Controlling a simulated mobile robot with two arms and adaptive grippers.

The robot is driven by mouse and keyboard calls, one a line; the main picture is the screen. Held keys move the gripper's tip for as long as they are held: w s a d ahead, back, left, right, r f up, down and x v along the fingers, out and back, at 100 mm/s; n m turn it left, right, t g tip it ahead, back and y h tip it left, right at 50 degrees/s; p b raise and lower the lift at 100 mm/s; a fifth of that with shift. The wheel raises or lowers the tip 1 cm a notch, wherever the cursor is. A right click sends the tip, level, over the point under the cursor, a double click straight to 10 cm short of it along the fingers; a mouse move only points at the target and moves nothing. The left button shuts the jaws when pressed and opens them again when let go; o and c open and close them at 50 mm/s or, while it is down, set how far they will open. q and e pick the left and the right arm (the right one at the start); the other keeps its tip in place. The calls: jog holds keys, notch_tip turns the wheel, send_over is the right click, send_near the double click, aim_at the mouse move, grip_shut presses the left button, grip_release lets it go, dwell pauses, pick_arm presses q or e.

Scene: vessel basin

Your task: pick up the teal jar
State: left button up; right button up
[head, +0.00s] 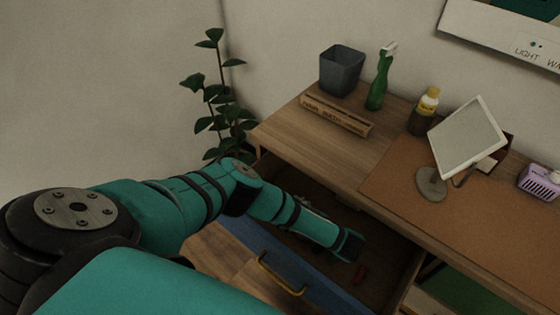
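I see no teal jar in the head view. My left arm comes in from the left and reaches down over an open drawer (395,255) of the wooden desk. The dark end of this arm, around my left gripper (351,247), is inside the drawer's outline. The fingers do not show clearly against the dark interior, so I cannot tell whether they are open or hold anything. The forearm covers part of the drawer. My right gripper is not in view.
On the desk stand a grey bin (342,70), a green spray bottle (378,82), a yellow-capped bottle (424,112), a tablet on a stand (467,137) and a purple basket (537,181). A plant (215,95) stands left.

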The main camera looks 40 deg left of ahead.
pick_arm(q)
jog(key=x, duration=0.3)
jog(key=shift+b, duration=0.4)
jog(key=c, duration=1.3)
jog(key=shift+r, duration=0.1)
jog(key=shift+c, duration=0.2)
